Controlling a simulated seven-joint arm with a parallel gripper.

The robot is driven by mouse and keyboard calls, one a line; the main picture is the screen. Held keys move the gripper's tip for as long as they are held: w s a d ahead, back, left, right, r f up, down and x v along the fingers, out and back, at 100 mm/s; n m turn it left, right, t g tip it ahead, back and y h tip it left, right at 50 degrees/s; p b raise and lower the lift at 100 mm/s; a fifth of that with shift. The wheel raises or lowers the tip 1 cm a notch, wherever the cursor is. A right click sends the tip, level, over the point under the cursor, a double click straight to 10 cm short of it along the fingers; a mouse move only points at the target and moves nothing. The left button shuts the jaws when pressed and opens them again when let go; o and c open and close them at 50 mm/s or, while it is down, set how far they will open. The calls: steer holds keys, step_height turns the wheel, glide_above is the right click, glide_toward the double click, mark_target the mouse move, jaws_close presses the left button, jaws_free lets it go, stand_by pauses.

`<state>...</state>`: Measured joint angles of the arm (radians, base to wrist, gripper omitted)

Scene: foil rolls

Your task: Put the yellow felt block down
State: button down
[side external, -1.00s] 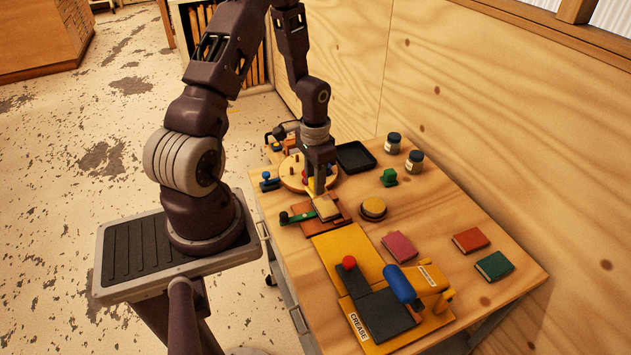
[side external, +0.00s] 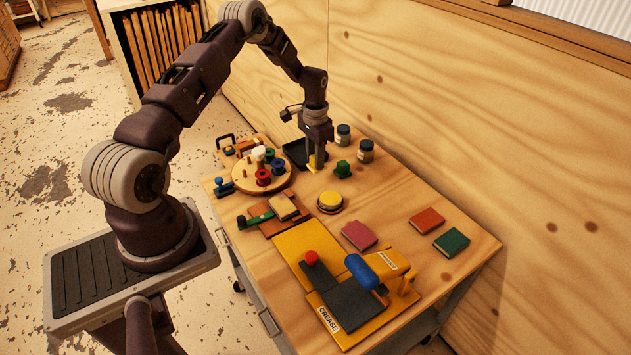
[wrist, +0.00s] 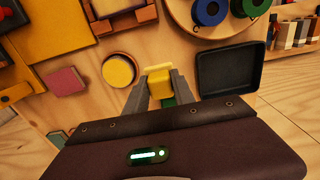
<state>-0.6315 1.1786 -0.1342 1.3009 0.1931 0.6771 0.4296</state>
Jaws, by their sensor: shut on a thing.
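The yellow felt block (wrist: 158,82) is between the two fingertips of my gripper (wrist: 157,90), which is shut on it. In the side external view, my gripper (side external: 316,158) points down, with the yellow block (side external: 312,164) at its tips. It is low over the wooden table, between the black tray (side external: 293,152) and a small green piece (side external: 342,169). I cannot tell whether the block touches the table. The fingers hide part of it.
Two dark jars (side external: 343,135) stand behind to the right. A round yellow-topped pad (side external: 330,201) sits in front. A round wooden board with colored spools (side external: 246,184) is left. A yellow creasing press (side external: 345,305) fills the front. Bare table lies right of the pad.

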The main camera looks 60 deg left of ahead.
step_height(320, 180, down, 7)
steer(key=shift+r, duration=0.1)
steer(key=c, duration=1.1)
jaws_free()
steer(key=shift+o, duration=0.2)
